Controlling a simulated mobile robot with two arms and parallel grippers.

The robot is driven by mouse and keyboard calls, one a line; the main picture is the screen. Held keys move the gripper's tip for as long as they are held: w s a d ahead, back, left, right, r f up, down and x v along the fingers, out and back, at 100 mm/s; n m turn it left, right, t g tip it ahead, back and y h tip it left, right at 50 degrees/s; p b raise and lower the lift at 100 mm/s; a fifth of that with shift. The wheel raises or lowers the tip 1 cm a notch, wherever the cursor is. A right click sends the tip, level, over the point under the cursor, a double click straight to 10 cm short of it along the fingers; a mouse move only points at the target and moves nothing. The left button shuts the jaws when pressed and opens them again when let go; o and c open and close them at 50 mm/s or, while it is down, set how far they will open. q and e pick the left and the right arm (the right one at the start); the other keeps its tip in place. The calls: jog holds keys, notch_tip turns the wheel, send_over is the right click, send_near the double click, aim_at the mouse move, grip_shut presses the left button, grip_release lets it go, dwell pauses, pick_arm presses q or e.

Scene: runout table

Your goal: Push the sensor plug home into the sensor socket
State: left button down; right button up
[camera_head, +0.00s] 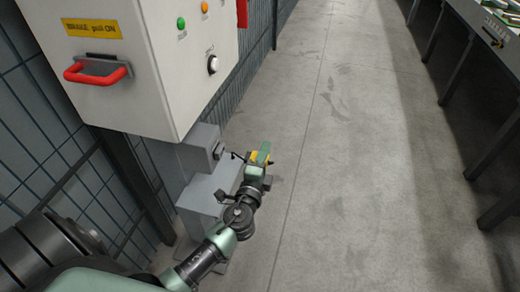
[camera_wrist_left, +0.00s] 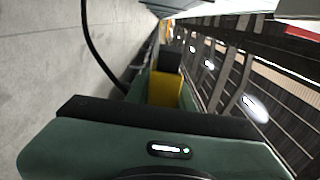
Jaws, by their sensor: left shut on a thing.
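My left gripper (camera_head: 259,162) reaches up from the bottom of the head view and is shut on the sensor plug (camera_head: 254,157), a small yellow piece. In the left wrist view the plug (camera_wrist_left: 166,90) is yellow with a black end, between the green fingers. A small grey box (camera_head: 202,146) under the white cabinet has a dark opening on its right face, which looks like the sensor socket (camera_head: 218,151). The plug is to the right of this face, with a visible gap. A thin dark piece, perhaps cable, shows between them. My right gripper is not in view.
A white cabinet (camera_head: 150,60) with a red handle (camera_head: 97,72) hangs above the grey box. A grey pedestal (camera_head: 207,192) stands below it. A black cable (camera_wrist_left: 92,45) curves through the left wrist view. The floor (camera_head: 340,150) to the right is clear.

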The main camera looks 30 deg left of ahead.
aim_at(249, 153)
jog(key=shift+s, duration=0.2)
pick_arm(q)
jog(key=shift+s+a+b, duration=0.2)
jog(key=shift+s+a, duration=0.1)
jog(key=shift+a, duration=0.8)
jog(key=shift+s+a+b, duration=0.15)
jog(key=shift+s+a, duration=0.1)
jog(key=shift+a, duration=0.8)
jog(key=shift+s+a, duration=0.2)
jog(key=shift+a, duration=0.45)
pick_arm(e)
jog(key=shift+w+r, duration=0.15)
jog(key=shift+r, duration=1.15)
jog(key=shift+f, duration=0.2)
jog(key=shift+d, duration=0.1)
